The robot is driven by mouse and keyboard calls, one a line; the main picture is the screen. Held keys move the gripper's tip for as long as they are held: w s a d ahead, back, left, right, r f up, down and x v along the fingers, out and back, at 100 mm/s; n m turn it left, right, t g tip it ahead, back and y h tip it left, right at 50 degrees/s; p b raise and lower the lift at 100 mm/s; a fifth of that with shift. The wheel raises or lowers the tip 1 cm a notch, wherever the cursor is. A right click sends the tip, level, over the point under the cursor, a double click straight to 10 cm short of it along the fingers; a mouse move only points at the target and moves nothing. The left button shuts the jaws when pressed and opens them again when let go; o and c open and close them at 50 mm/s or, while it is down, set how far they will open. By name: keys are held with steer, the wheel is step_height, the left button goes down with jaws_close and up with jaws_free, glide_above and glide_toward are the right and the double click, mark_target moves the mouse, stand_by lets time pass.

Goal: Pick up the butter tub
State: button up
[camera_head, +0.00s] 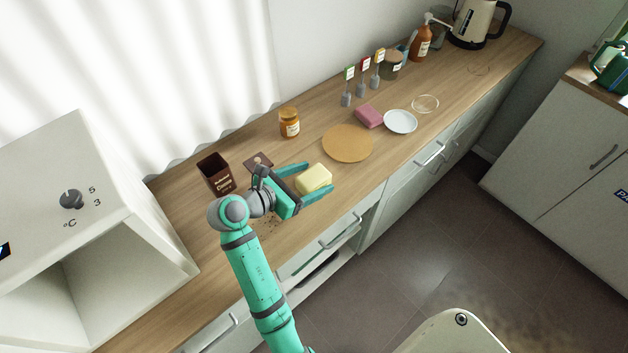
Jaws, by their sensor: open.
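The butter tub (314,179) is a pale yellow block-like tub near the front edge of the wooden counter. My gripper (320,181) is open, with one teal finger on the far side of the tub and the other on the near side. The tub sits between the two fingers. I cannot tell whether either finger touches it. The tub's underside and its end toward my gripper's palm are partly hidden.
A dark brown open box (216,175), an amber jar (289,123), a round tan mat (348,143), a pink block (369,116) and a white plate (400,121) stand around on the counter (195,215). A white cabinet with a dial (72,199) is at left.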

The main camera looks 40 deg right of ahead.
steer(key=shift+w+d+f, duration=0.15)
steer(key=shift+d+f, duration=0.1)
steer(key=shift+d, duration=0.3)
steer(key=c, duration=1.3)
steer(key=shift+c, duration=0.2)
